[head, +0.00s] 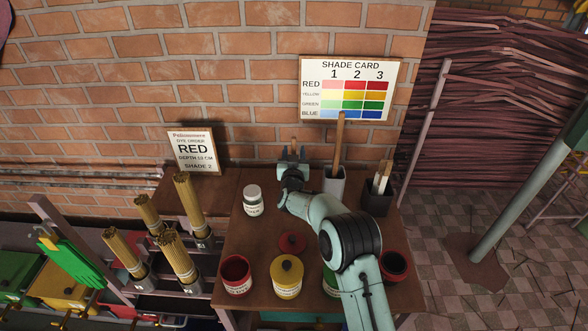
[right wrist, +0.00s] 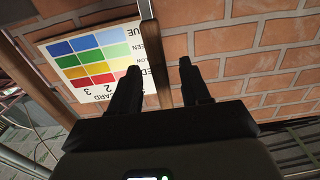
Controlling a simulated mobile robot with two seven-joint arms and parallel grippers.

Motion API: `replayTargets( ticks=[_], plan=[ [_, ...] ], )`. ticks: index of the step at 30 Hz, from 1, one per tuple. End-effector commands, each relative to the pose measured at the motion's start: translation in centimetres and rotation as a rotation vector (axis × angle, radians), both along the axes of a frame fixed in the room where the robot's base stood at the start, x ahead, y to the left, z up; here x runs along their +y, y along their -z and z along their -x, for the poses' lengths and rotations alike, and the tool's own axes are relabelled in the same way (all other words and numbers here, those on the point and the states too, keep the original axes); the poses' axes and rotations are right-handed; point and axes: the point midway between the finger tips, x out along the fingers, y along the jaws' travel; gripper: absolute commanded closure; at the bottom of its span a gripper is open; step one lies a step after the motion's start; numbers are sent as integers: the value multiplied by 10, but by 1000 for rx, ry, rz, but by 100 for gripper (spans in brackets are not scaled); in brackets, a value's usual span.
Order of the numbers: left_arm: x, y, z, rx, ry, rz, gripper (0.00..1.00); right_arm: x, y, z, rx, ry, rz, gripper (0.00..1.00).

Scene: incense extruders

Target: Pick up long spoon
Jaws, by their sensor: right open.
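A long wooden handle, which looks like the long spoon (head: 340,140), stands upright in a grey holder (head: 334,184) at the back of the table. Its lower end is hidden inside the holder. My right gripper (head: 293,154) is open, to the left of the handle in the head view, with its fingers pointing toward the brick wall. In the right wrist view, the handle (right wrist: 152,50) runs between the two fingers (right wrist: 157,85) in the picture. I cannot tell whether it is between them in depth. No contact shows. My left gripper is not in view.
A dark holder (head: 377,197) with shorter tools stands right of the grey one. A white-lidded jar (head: 253,200), a red pot (head: 236,276) and a yellow pot (head: 286,276) stand on the table (head: 225,220). Incense stick bundles (head: 188,207) stand left. A shade card (head: 349,88) hangs behind.

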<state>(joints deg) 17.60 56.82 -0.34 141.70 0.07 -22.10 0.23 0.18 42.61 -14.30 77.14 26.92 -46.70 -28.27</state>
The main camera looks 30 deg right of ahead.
Motion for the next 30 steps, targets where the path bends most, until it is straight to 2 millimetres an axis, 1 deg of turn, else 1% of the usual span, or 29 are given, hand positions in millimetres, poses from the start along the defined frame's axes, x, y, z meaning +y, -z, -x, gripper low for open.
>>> replayTargets(
  ticks=[1, 3, 10, 11, 12, 15, 25, 30],
  plan=[
    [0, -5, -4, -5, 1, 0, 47, -2, -2, -5, 0, 0, 0, 53],
    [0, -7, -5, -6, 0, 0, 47, -4, -2, -9, -1, -1, -1, 53],
    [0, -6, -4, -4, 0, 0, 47, -5, 1, -9, 1, -1, -1, 53],
    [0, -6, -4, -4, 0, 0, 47, -5, 1, -9, 1, -1, -1, 56],
    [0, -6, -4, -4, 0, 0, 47, -5, 1, -9, 1, -1, -1, 69],
    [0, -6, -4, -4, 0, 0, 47, -5, 0, -9, 1, -1, -1, 100],
    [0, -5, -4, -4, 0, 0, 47, -5, -1, -9, -1, -1, -1, 100],
    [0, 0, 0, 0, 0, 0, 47, -3, -7, -5, -1, -1, -1, 100]
  ],
)
